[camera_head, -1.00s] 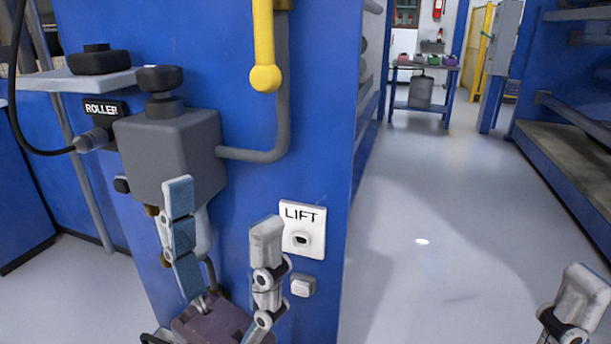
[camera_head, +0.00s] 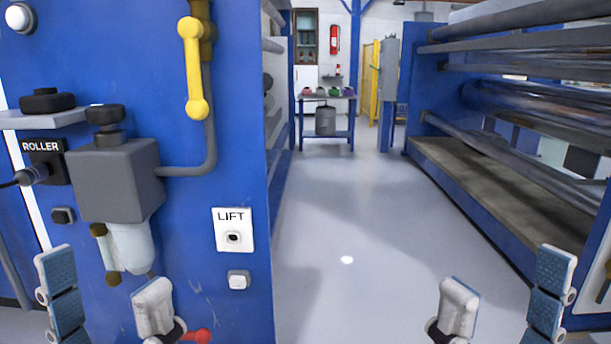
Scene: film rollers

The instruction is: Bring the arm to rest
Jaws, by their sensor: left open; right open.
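My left gripper (camera_head: 105,295) is at the lower left, in front of the blue machine panel. Its two fingers are spread apart with nothing between them. My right gripper (camera_head: 502,300) is at the lower right, over the grey floor. Its fingers are also spread and empty. Both grippers are cut off by the bottom edge, so the rest of my arms is hidden.
The blue panel (camera_head: 245,100) fills the left, with a grey roller unit (camera_head: 115,180), a yellow lever (camera_head: 192,70) and a white LIFT plate (camera_head: 234,230). A roller rack (camera_head: 480,175) stands at right. The aisle floor (camera_head: 340,225) between is clear, with a table (camera_head: 327,97) far back.

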